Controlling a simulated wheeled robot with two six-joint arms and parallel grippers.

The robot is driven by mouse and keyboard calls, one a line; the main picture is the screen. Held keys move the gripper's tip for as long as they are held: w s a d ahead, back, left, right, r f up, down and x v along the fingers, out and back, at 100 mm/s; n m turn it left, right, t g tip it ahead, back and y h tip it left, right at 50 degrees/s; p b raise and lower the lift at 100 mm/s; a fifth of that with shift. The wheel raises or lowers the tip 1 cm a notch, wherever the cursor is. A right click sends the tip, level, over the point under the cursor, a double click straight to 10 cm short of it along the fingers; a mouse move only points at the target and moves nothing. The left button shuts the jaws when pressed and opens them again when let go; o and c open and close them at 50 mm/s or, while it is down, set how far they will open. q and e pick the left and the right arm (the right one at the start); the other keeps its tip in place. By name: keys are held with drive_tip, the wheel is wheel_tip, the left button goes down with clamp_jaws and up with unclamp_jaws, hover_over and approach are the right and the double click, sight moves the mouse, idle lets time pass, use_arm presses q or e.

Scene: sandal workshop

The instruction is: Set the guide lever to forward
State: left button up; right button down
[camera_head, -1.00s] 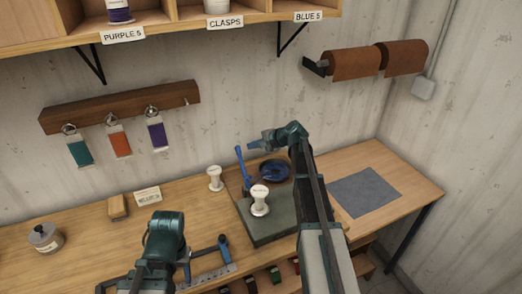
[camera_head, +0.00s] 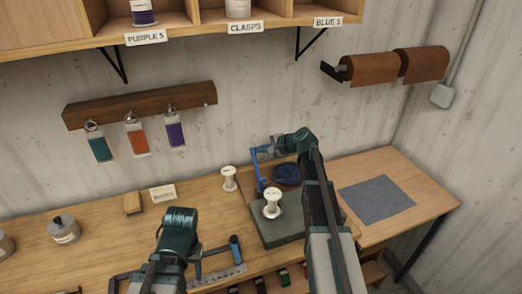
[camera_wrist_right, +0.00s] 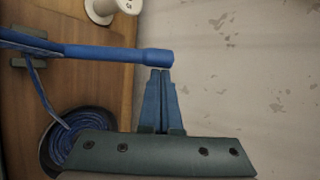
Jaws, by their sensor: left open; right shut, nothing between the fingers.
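In the right wrist view the lever (camera_wrist_right: 105,53) runs in from the left and ends in a thicker grip. My right gripper (camera_head: 257,152) is at the lever's upper end. In the wrist view its blue fingers (camera_wrist_right: 161,73) are shut and empty, their tips right at the grip's end; I cannot tell if they touch.
White spools (camera_head: 272,203) and (camera_head: 229,178) stand on and beside the device. A ruler (camera_head: 222,274) lies near my left arm. A grey mat (camera_head: 377,198) lies at right. A tag rack (camera_head: 140,106) hangs on the wall.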

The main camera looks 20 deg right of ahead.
use_arm(q)
drive_tip(key=shift+f, duration=0.25)
use_arm(e)
drive_tip(key=shift+s+r+t, duration=0.2)
drive_tip(key=shift+s+t, duration=0.1)
drive_tip(key=shift+s, duration=0.1)
drive_tip(key=shift+s, duration=0.1)
use_arm(q)
drive_tip(key=shift+f+b, duration=0.2)
drive_tip(key=shift+b, duration=0.15)
wheel_tip(320, 180, down, 2)
drive_tip(key=shift+f+b, duration=0.1)
drive_tip(key=shift+b, duration=0.95)
drive_tip(key=shift+s, duration=0.6)
drive_tip(key=shift+w, duration=0.2)
use_arm(e)
drive_tip(key=s+r+n+t+y, duration=0.1)
drive_tip(key=s+r+t, duration=0.1)
drive_tip(key=s, duration=0.6)
drive_tip(key=shift+s+d+r+t, duration=0.2)
drive_tip(key=shift+r+t, duration=0.15)
drive_tip(key=shift+t, duration=0.25)
